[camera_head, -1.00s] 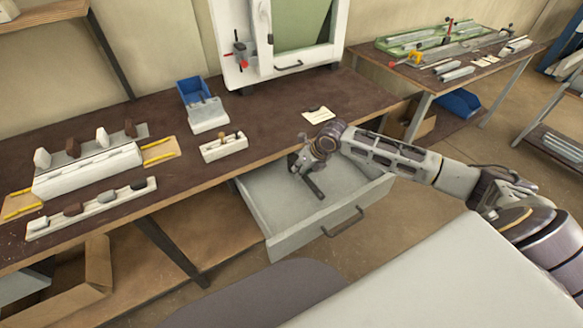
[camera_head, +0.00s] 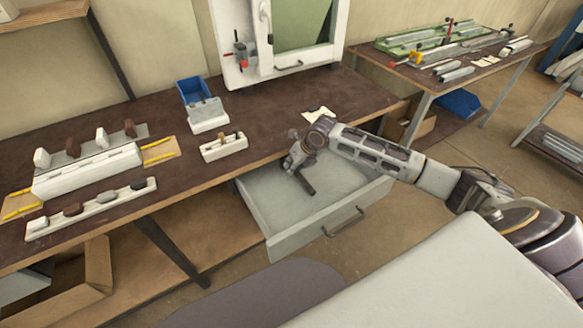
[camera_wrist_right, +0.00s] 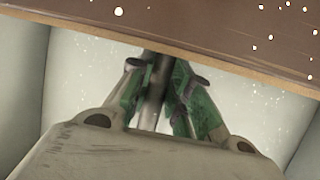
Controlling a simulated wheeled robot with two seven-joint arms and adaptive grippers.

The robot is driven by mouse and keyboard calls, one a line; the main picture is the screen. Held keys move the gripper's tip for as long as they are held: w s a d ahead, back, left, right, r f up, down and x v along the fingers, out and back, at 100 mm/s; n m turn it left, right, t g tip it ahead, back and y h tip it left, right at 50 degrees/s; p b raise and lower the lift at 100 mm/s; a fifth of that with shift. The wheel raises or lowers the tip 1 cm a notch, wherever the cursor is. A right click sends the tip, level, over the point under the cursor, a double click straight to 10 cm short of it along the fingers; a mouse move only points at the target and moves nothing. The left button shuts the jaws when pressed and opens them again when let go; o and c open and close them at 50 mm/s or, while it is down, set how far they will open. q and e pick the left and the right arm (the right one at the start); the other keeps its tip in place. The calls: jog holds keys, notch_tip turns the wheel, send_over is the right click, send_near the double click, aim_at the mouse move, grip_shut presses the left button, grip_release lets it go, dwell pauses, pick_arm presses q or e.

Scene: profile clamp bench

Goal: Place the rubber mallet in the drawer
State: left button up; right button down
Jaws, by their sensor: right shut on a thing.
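The open drawer (camera_head: 345,185) is a pale grey box pulled out below the bench top, with a dark handle on its front. My right gripper (camera_head: 298,163) is over the drawer's back left part, near the bench edge. It is shut on the rubber mallet, of which a dark bar-like part (camera_head: 306,183) shows below the gripper. In the right wrist view, my right gripper's green-padded fingers (camera_wrist_right: 160,95) close around a dark grey shaft (camera_wrist_right: 157,78). The rest of the mallet is hidden, and I cannot tell whether it touches the drawer floor. My left gripper is out of view.
The brown bench top (camera_head: 270,115) overhangs the drawer's back; its edge (camera_wrist_right: 200,52) crosses the right wrist view close beyond the fingers. On it stand a blue bin (camera_head: 193,90), a small white holder (camera_head: 224,147) and a white rack (camera_head: 90,170). The drawer's right part is clear.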

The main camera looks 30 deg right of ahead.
jog(key=shift+w+a, duration=0.3)
jog(key=shift+w, duration=0.2)
jog(key=shift+f, duration=0.55)
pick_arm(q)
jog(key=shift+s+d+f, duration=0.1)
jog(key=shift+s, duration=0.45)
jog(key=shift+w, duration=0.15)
pick_arm(e)
jog(key=shift+s, duration=0.1)
jog(key=c, duration=1.7)
grip_release()
jog(key=shift+f, duration=0.1)
jog(key=o, duration=0.4)
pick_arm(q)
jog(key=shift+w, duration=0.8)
